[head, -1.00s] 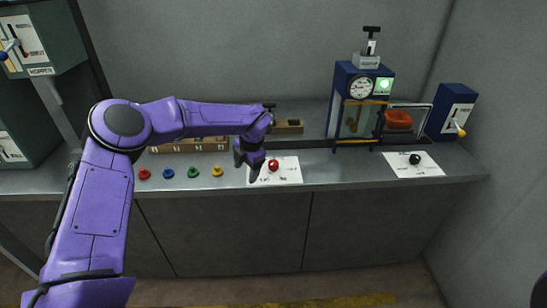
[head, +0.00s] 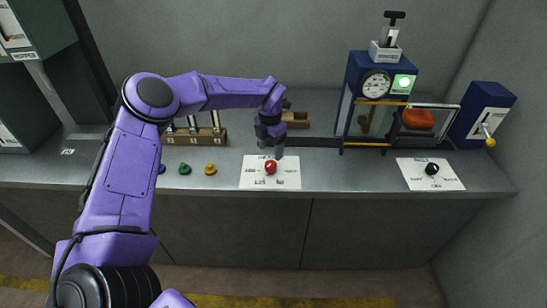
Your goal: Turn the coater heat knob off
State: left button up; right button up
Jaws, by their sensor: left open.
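A red knob (head: 270,167) sits on a white labelled card (head: 252,180) on the grey counter. A black knob (head: 432,169) sits on another white card (head: 412,180) farther right. The lettering is too small to tell which one is the coater heat knob or where each points. My left gripper (head: 276,152) is open, pointing down just behind and above the red knob, with its fingers close to it. I cannot tell whether it touches. My right gripper is not in view.
A blue machine (head: 363,70) with a gauge, a green light and an orange part in a frame (head: 418,119) stands at the back right. A blue lever box (head: 482,112) is beside it. Wooden racks and coloured buttons (head: 210,169) lie left. The counter between the cards is clear.

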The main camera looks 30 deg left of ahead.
aim_at(271, 163)
pick_arm(q)
notch_tip(271, 163, down, 7)
jog(key=shift+w+r+p, duration=0.1)
jog(key=shift+w+p, duration=0.05)
jog(key=shift+p, duration=0.65)
jog(key=shift+r, duration=0.1)
jog(key=shift+c, duration=0.7)
jog(key=c, duration=0.9)
